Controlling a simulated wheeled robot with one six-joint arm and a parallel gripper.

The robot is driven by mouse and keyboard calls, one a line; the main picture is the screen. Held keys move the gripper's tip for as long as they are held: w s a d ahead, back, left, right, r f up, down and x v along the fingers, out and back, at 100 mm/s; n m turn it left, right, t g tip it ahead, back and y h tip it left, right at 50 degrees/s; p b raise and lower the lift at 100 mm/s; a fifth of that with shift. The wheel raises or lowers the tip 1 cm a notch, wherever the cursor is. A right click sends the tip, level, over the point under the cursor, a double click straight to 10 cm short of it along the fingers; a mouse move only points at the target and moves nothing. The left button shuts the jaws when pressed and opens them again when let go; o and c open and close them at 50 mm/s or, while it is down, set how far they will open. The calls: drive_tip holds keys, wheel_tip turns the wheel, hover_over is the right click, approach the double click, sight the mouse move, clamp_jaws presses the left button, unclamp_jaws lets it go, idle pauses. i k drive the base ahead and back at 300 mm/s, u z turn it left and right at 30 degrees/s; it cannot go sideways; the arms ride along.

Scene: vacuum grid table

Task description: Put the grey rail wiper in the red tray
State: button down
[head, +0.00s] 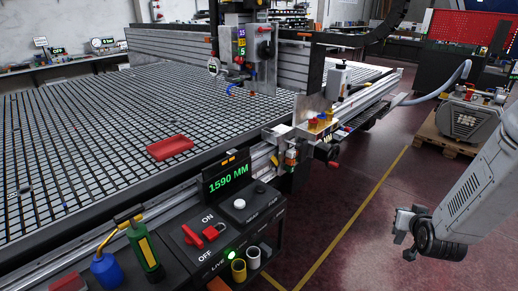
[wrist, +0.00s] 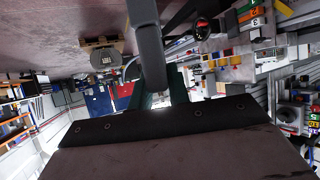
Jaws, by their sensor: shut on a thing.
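The red tray (head: 170,147) lies flat on the gridded table, near its front edge, in the head view. My gripper (head: 402,222) hangs over the floor at the lower right of the head view, well apart from the table and tray. The wiper is hard to make out in the head view. The tray does not show clearly in the wrist view.
A control box with a lit display (head: 228,178) and a blue bottle (head: 104,270) stand at the table's near side. The machine gantry (head: 250,60) crosses the table behind the tray. A pump (head: 468,118) sits on a pallet. The floor between my gripper and the table is clear.

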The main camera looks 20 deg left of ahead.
sight(170, 150)
drive_tip(key=z, duration=1.95)
drive_tip(key=i, duration=1.1)
drive_tip(key=u, duration=3.5)
drive_tip(key=i, duration=0.1)
